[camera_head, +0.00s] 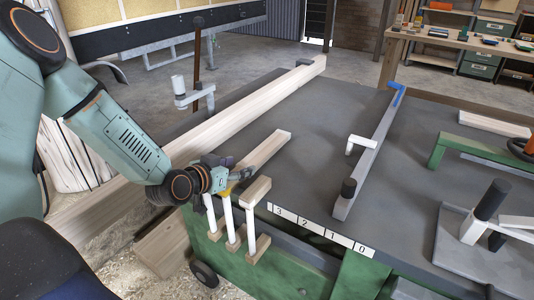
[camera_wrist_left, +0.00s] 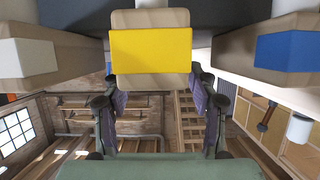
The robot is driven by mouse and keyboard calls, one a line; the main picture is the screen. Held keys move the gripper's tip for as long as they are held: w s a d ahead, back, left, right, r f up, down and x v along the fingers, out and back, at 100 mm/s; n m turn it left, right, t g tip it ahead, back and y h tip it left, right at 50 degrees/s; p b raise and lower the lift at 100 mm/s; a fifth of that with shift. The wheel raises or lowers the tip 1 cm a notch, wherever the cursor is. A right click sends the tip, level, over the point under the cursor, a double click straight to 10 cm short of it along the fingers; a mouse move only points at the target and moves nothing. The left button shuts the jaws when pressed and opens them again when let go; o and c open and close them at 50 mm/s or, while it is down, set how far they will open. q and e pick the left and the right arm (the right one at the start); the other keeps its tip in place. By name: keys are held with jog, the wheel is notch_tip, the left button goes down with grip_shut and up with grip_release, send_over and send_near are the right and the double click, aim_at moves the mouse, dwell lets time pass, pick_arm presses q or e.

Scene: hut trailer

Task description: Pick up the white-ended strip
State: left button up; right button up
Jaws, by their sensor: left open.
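In the left wrist view, the white-ended strip (camera_wrist_left: 25,58) is at the upper left, a wooden strip with a white end face. A yellow-ended strip (camera_wrist_left: 151,51) is in the upper middle, and a blue-ended strip (camera_wrist_left: 288,50) is at the upper right. My left gripper (camera_wrist_left: 160,103) is open and empty, its fingers below and to either side of the yellow end. In the head view, my left gripper (camera_head: 228,175) is at the near bench edge among the strips and hides part of them. I cannot tell there which strip is white-ended. My right gripper is not in view.
The grey bench top (camera_head: 320,130) carries a long grey bar (camera_head: 368,150) and a green frame (camera_head: 450,147). A long pale beam (camera_head: 230,110) runs behind my left gripper. White uprights (camera_head: 250,220) stand below the near edge.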

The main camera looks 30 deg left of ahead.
aim_at(248, 163)
pick_arm(q)
jog(key=b+x, duration=0.2)
jog(key=x, duration=0.2)
jog(key=shift+w+a+f+b, duration=0.1)
jog(key=shift+w+f+b, duration=0.05)
jog(key=shift+f+b, duration=0.15)
jog(key=shift+w, duration=0.3)
jog(key=shift+s+r, duration=0.1)
jog(key=shift+s, duration=0.15)
jog(key=shift+c, duration=0.2)
jog(key=shift+w, duration=0.15)
jog(key=c, duration=0.9)
